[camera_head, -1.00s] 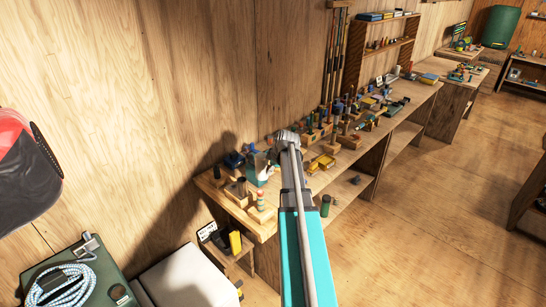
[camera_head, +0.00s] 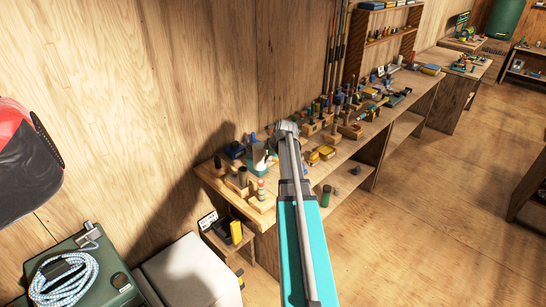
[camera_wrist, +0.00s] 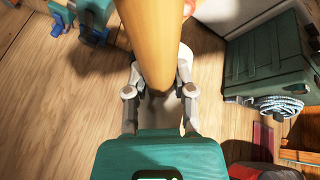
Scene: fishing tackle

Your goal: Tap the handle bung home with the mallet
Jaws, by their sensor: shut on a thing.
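In the wrist view my gripper (camera_wrist: 157,92) is shut on a thick, smooth, tan wooden handle (camera_wrist: 152,40), which looks like the mallet's. The handle runs out of the top of the picture, and I cannot see a mallet head. In the head view my gripper (camera_head: 259,158) seems to show as a small teal and white shape left of my arm's end, over the near end of the bench (camera_head: 255,214). What it holds is too small to make out there. I cannot pick out the handle bung for sure.
A banded upright piece (camera_head: 261,190) and a dark cylinder (camera_head: 242,177) stand at the bench's near end. Several small tools and blocks crowd the bench along the wall. A green box (camera_head: 112,283) with coiled rope (camera_head: 62,280) stands lower left. The floor at right is clear.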

